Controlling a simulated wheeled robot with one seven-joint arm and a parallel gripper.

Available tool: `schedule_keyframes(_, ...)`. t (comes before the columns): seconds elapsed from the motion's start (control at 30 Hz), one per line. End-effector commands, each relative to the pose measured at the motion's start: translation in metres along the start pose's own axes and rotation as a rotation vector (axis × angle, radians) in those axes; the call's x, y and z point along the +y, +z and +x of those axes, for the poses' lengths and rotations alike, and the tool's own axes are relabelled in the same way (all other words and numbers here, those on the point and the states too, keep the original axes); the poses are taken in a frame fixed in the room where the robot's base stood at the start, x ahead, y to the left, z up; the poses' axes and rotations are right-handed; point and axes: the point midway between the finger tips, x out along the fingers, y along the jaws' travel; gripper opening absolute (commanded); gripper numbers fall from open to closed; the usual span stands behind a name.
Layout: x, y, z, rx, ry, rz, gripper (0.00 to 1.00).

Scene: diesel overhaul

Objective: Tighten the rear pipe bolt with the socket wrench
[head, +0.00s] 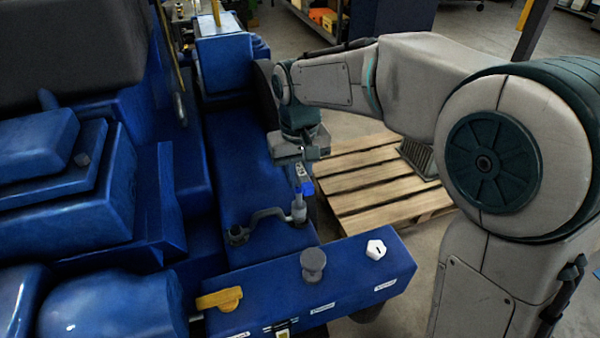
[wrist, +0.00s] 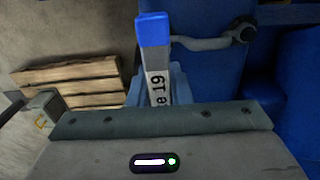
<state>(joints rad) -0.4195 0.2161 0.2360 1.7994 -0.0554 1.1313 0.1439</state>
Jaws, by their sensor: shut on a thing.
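My gripper (head: 302,172) is shut on the socket wrench (head: 299,204), a grey tool with a blue part. The wrench hangs upright below the gripper, its lower end at the right end of a short grey curved pipe (head: 268,212) on the blue engine. Whether the socket is seated on a bolt there cannot be told. The pipe's left end shows a dark round bolt fitting (head: 237,235). In the wrist view, the wrench (wrist: 154,62) shows a blue end and a label reading "19"; the pipe (wrist: 205,43) runs behind it, and its near end is hidden.
A blue ledge (head: 350,268) in front carries a grey knob (head: 313,263), a white hexagonal cap (head: 376,249) and a yellow handle (head: 220,299). Large blue engine blocks (head: 65,200) rise at left. A wooden pallet (head: 375,180) lies on the floor at right.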

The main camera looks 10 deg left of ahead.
Motion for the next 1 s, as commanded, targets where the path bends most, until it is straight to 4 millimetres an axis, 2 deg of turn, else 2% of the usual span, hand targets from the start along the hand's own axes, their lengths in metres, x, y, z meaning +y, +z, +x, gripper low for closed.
schedule_keyframes(0.63, 0.000, 0.000, -0.035, 0.002, 0.000, 0.000, 0.00)
schedule_keyframes(1.0, 0.000, 0.000, -0.036, 0.001, 0.000, 0.000, 0.00)
